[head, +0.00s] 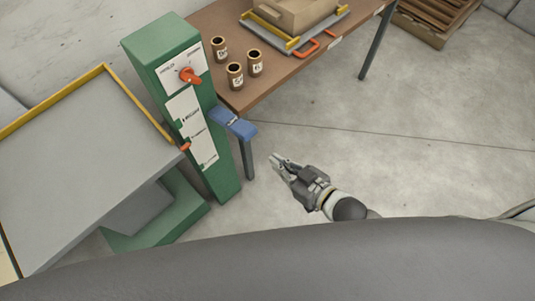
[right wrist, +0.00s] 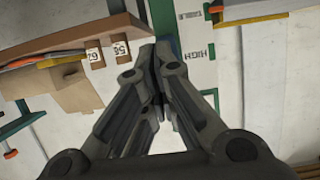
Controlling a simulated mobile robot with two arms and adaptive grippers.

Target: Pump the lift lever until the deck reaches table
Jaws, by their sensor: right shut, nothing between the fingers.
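The lift has a green column (head: 183,105) with a white scale panel (head: 192,130) and a red pointer (head: 185,147) on its left edge. An orange-red knob (head: 188,75) sits on the label plate near its top. The grey deck (head: 75,185) with yellow edge rails is left of the column, lower than the table top. A blue padded part (head: 233,121), possibly the lever, sticks out between column and table corner; I cannot tell its mounting. My right gripper (head: 276,160) is shut and empty, right of and apart from the column. My left gripper is not in view.
The brown table (head: 276,82) bears several dark cylinders (head: 235,75) and a grey tray (head: 268,37) with a cardboard box. A wooden pallet (head: 430,22) lies at the back right. The concrete floor right of my gripper is clear.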

